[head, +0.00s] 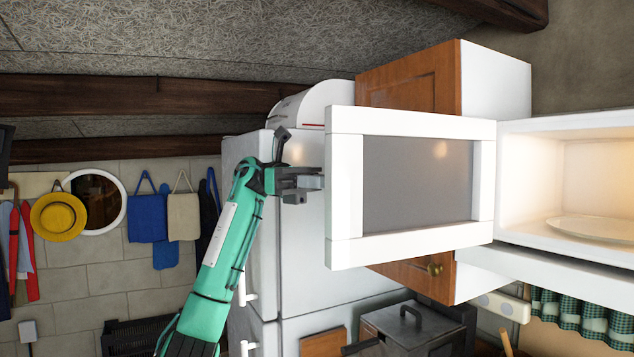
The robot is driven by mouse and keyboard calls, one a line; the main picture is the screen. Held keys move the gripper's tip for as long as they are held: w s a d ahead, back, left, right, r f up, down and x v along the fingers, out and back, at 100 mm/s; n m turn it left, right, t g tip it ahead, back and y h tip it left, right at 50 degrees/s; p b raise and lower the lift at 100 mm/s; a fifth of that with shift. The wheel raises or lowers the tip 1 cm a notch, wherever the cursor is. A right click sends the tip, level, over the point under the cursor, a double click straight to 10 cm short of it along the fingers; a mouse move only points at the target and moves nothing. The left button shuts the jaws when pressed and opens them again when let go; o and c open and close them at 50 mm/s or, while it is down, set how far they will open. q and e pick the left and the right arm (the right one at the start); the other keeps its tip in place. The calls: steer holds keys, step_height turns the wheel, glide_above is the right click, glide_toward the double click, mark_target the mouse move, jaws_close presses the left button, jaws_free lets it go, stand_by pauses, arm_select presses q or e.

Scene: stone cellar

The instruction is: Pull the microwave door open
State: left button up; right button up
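The microwave (507,177) is at the right of the head view, its lit cavity showing a glass turntable plate (590,229). Its door (345,184), a white frame around a grey window, stands wide open, swung out to the left of the cavity. My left gripper (312,184), on a green arm from the lower left, is at the door's free left edge. Its fingertips are right beside or touching that edge; I cannot tell which. I cannot make out a handle or whether the fingers are shut on anything. My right gripper is not in view.
Wooden cabinets (400,84) are above and below the door. A white fridge (330,292) stands behind my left gripper. A dark pot (405,322) is at the bottom. Cloths and a yellow hat (58,217) hang on the left wall.

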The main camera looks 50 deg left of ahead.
arm_select(q)
steer(key=v, duration=1.3)
steer(key=shift+a, duration=0.35)
